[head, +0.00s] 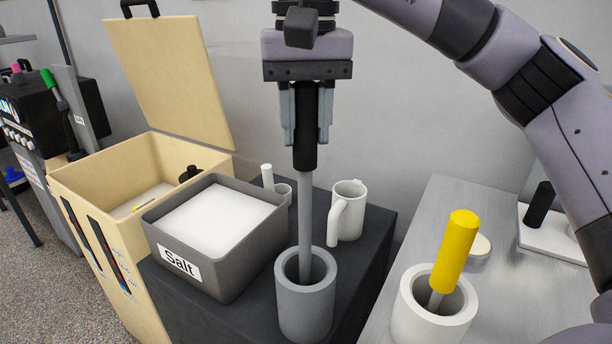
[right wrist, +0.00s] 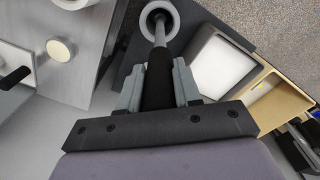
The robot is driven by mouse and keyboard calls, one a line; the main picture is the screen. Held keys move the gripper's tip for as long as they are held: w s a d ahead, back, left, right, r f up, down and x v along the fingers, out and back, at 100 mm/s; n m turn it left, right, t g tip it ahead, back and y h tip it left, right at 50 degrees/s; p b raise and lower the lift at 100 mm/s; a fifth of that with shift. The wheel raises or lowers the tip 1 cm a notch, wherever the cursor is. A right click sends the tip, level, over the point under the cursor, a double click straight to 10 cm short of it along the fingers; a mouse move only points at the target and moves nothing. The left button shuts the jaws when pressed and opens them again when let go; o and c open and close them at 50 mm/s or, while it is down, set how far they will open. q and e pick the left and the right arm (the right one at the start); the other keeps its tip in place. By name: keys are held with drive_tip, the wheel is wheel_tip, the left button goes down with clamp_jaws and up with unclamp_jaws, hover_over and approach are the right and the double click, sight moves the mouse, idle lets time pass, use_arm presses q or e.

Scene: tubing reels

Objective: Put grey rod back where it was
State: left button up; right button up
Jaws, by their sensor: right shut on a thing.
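The grey rod (head: 305,215) has a black handle and stands upright. My right gripper (head: 306,140) is shut on its black handle, and the fingers show on both sides of it in the right wrist view (right wrist: 158,88). The rod's lower end is inside the mouth of a grey cup (head: 306,300) on the dark table; its tip is hidden by the cup wall. In the right wrist view the rod (right wrist: 160,35) runs into the round cup (right wrist: 172,14). My left gripper is not in view.
A grey Salt bin (head: 208,285) stands left of the cup, a white mug (head: 350,210) behind it. A white cup (head: 435,318) with a yellow-handled rod (head: 455,250) is on the light table at right. An open wooden box (head: 75,190) is at left.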

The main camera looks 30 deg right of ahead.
sight(306, 83)
drive_tip(key=shift+f+b, duration=0.3)
drive_tip(key=shift+f, duration=2.25)
drive_tip(key=shift+f, duration=0.2)
drive_tip(key=o, duration=1)
drive_tip(key=shift+o, duration=0.2)
drive_tip(key=shift+r, duration=0.1)
wheel_tip(306, 83, up, 12)
drive_tip(key=p, duration=0.3)
drive_tip(key=shift+s+r+p, duration=0.1)
drive_tip(key=shift+p, duration=0.25)
